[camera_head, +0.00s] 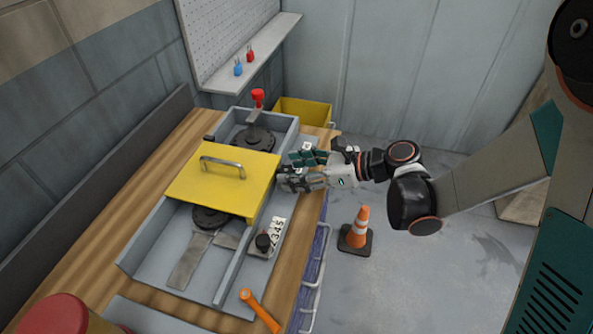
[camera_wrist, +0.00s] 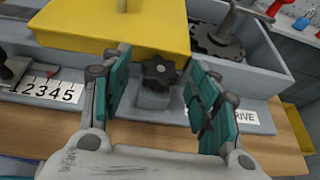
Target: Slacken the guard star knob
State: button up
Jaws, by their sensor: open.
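The guard star knob (camera_wrist: 158,72) is black and lobed. It sits on a grey block at the front edge of the yellow guard (camera_wrist: 85,25) in the wrist view. My gripper (camera_head: 286,170) is open at the guard's right edge. In the wrist view its teal-padded fingers (camera_wrist: 161,78) stand on either side of the knob, with visible gaps. It holds nothing.
An orange-handled tool (camera_head: 260,311) lies in front. A red-topped lever (camera_head: 257,98) and a yellow bin (camera_head: 318,112) are behind. A traffic cone (camera_head: 359,230) stands on open floor at right.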

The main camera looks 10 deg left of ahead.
jog(key=c, duration=1.1)
jog(key=shift+o, duration=0.2)
jog(key=shift+w+n+g, duration=0.25)
jog(key=shift+n+g, duration=0.45)
jog(key=shift+g, duration=0.1)
jog(key=shift+w+n+g, duration=0.15)
jog(key=shift+n+g, duration=0.65)
jog(key=shift+g, duration=0.15)
jog(key=shift+w+n+g, duration=0.1)
jog(key=shift+n+g, duration=0.7)
jog(key=shift+g, duration=0.15)
jog(key=o, duration=1.1)
jog(key=shift+h, duration=0.3)
jog(key=shift+c, duration=0.2)
jog(key=v, duration=1.2)
